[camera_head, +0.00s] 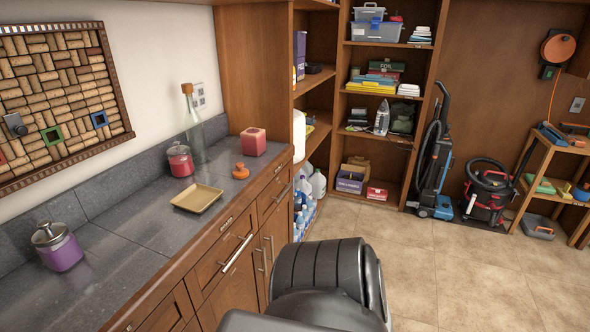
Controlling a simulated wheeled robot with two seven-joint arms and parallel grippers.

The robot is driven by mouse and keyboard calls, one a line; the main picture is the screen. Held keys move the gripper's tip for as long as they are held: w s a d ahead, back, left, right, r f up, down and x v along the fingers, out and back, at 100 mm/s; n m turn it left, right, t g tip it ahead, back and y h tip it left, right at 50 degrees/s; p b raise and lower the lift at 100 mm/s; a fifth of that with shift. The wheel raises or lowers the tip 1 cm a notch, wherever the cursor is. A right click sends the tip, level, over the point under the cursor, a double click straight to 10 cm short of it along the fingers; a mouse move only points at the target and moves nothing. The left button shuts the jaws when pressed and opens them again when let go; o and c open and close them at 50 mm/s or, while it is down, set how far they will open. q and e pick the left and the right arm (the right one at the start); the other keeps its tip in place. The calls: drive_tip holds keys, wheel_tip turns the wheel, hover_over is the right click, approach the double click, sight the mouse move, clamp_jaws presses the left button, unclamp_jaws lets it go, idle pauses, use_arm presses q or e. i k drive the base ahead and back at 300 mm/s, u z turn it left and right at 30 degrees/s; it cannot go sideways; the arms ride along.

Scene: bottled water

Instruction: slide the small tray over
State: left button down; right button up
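The small tray (197,198) is shallow, square and yellow-tan. It lies flat and looks empty on the dark grey countertop (135,235), near the counter's front edge. Neither of my grippers shows in the head view, so I cannot see whether they are open or shut.
Behind the tray stand an orange stopper-like object (240,171), a red jar (180,161), a clear corked bottle (194,128) and a pink block (253,142). A purple jar (58,246) stands at left. The counter between purple jar and tray is clear. Shelves (385,145) stand beyond.

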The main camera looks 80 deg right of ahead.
sight(197, 198)
drive_tip(key=z, duration=2.25)
